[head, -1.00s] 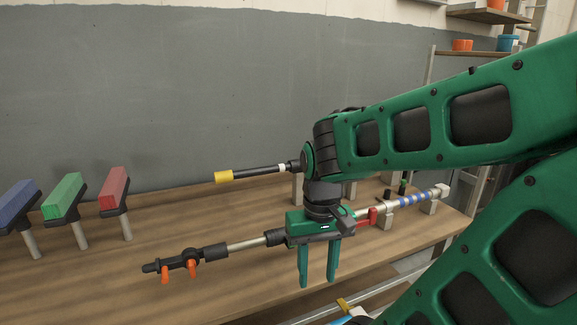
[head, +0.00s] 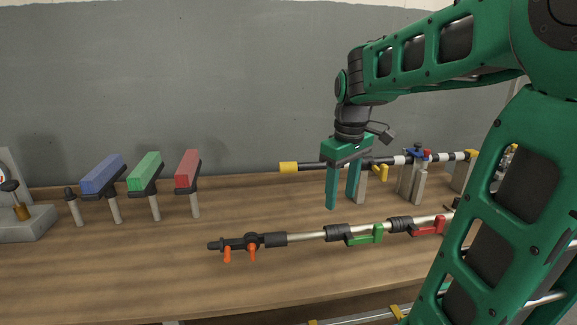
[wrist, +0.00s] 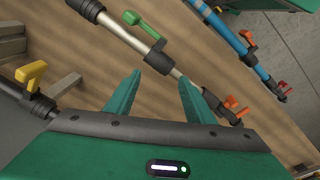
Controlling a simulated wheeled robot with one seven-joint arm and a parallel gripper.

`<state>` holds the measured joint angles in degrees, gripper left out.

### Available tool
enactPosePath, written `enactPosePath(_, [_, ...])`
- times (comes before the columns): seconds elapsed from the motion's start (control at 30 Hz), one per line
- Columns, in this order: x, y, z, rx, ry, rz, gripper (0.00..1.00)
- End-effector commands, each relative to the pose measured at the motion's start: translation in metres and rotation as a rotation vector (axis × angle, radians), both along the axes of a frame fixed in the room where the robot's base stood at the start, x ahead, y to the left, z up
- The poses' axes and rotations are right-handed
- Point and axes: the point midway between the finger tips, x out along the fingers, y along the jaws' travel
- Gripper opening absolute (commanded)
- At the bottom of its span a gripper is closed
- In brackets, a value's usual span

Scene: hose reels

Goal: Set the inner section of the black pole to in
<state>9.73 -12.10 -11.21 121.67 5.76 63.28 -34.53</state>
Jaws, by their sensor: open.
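The black pole (head: 311,165) lies along the back of the bench on upright supports. It has a yellow end cap (head: 288,168) at the left, white bands further right and a yellow lever (head: 381,173) on a black collar. My gripper (head: 342,200) is open and empty, fingers pointing down, and hides a stretch of this pole. In the wrist view my fingers (wrist: 160,81) are over bare wood between the poles. There, part of the black pole (wrist: 44,108) and its yellow lever (wrist: 31,73) show at the left, apart from the fingers.
A silver pole (head: 308,236) with green (head: 366,236) and red levers and orange end valves lies in front. A blue pole (wrist: 232,38) shows in the wrist view. Blue, green and red blocks (head: 187,168) stand on posts at left. The left front of the bench is clear.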

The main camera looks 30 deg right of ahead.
Motion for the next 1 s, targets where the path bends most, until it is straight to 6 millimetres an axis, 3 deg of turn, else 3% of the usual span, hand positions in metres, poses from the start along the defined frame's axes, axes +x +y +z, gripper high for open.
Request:
enactPosePath(0.03, [0.029, -0.003, 0.01, -0.018, -0.007, 0.096, 0.49])
enactPosePath(0.2, [0.12, -0.007, 0.041, -0.088, -0.034, 0.461, 0.49])
enactPosePath(0.3, [0.168, -0.005, 0.055, -0.131, -0.046, 0.662, 0.49])
enactPosePath(0.43, [0.216, 0.0, 0.066, -0.181, -0.055, 0.87, 0.49])
enactPosePath(0.6, [0.246, 0.004, 0.073, -0.215, -0.058, 1.013, 0.49])
enactPosePath(0.73, [0.252, 0.005, 0.069, -0.222, -0.059, 1.038, 0.49])
enactPosePath(1.0, [0.26, 0.002, 0.031, -0.219, -0.056, 1.038, 0.49])
